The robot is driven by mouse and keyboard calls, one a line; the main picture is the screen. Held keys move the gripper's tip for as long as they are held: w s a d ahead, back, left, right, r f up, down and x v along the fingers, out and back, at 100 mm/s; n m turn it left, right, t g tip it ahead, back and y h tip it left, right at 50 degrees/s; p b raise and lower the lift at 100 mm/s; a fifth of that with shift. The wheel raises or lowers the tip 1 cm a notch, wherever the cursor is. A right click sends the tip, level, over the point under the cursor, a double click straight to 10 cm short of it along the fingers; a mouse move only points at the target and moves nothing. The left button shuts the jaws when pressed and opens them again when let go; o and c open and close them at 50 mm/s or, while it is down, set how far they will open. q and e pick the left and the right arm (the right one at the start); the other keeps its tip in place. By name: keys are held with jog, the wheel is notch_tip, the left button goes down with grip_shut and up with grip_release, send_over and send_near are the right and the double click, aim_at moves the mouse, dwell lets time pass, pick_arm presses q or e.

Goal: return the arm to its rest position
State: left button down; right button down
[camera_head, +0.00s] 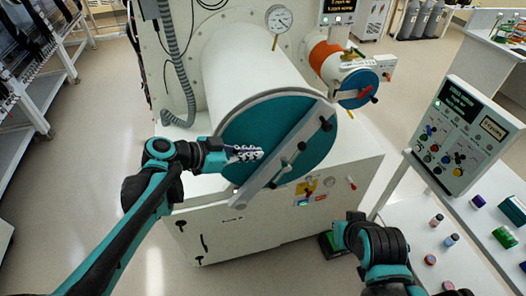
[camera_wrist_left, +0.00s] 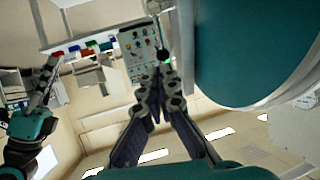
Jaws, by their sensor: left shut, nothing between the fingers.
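My left arm (camera_head: 128,232) reaches in from the lower left. Its gripper (camera_head: 258,153) is shut and empty in front of the teal round door (camera_head: 240,124) of the large white cylinder. I cannot tell whether it touches the door or its grey diagonal bar (camera_head: 290,152). In the left wrist view the shut fingers (camera_wrist_left: 164,82) show in the middle, beside the teal door (camera_wrist_left: 245,50). My right arm (camera_head: 378,262) is at the lower right; its gripper (camera_wrist_left: 47,78) shows at the left of the wrist view, jaw state unclear.
A small teal-capped port (camera_head: 357,88) is right of the cylinder. A control panel (camera_head: 462,135) stands on the right, above a white table (camera_head: 412,222) with several small bottles and canisters. Racks (camera_head: 35,95) line the left. Floor at the left is clear.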

pick_arm(q)
jog(key=shift+s+a+r, duration=0.1)
jog(key=shift+a, duration=0.1)
jog(key=s+a+f+n+y+b, duration=0.5)
jog(key=s+a+f+n+b, duration=0.1)
jog(key=f, duration=0.4)
jog(key=s+a+f+n+y+b, duration=0.6)
jog(key=s+f, duration=0.3)
jog(key=f, duration=0.2)
jog(key=shift+a+f+n+t, duration=0.15)
jog(key=shift+n+t, duration=0.15)
jog(key=shift+n, duration=0.2)
